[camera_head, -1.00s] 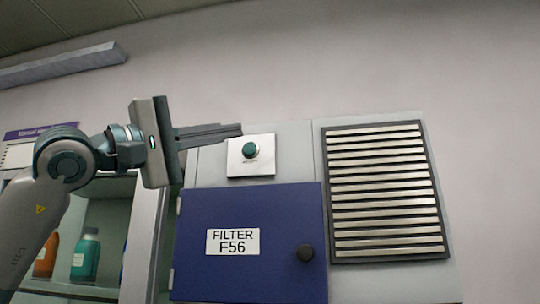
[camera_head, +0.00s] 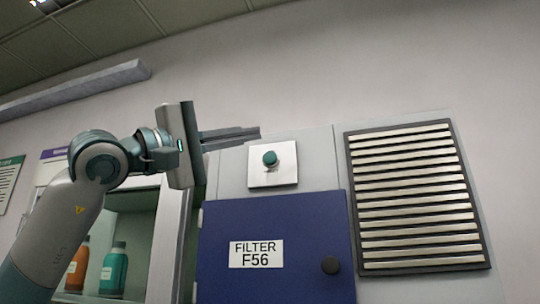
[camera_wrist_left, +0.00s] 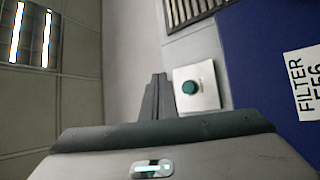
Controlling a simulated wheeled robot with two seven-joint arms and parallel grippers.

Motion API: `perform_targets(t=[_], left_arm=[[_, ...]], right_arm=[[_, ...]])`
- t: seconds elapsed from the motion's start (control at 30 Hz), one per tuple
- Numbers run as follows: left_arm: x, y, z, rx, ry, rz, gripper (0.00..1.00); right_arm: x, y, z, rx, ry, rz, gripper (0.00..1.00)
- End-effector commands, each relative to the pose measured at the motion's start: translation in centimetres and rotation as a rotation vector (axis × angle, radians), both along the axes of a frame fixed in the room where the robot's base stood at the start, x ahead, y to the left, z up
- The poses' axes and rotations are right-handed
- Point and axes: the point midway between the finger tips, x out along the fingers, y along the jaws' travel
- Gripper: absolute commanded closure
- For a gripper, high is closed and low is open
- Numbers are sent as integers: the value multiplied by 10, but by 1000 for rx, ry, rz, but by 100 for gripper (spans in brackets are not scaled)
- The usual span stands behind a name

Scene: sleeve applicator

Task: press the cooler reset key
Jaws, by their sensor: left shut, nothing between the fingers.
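The cooler reset key is a round teal button (camera_head: 270,158) on a square white plate (camera_head: 285,178) on the grey cabinet front, above the blue filter door. It also shows in the left wrist view (camera_wrist_left: 189,88), to the right of my fingers. My left gripper (camera_head: 258,133) is shut and empty. Its fingertips appear just above and left of the button in the head view, apart from it. In the left wrist view the shut fingers (camera_wrist_left: 158,78) point past the plate's left side. The gap in depth is hard to tell. My right gripper is not in view.
The blue door (camera_head: 300,225) labelled FILTER F56 has a black knob (camera_head: 330,265). A slatted vent (camera_head: 415,200) is to the right. At lower left an open shelf holds an orange bottle (camera_head: 78,268) and a teal bottle (camera_head: 114,270). The wall above is clear.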

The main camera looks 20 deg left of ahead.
Motion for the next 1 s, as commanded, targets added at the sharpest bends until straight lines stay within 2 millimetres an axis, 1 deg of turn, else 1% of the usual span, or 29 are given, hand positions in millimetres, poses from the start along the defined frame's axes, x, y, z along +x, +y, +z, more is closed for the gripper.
perform_targets(t=[0.4,0.6,0.77,1.0], left_arm=[[49,-2,2,0,4,0,100],[66,-2,1,0,3,0,100],[73,-3,0,0,1,0,100],[74,-3,0,0,1,0,100]], right_arm=[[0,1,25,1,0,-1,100],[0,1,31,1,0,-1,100],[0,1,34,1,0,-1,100],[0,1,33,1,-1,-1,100]])
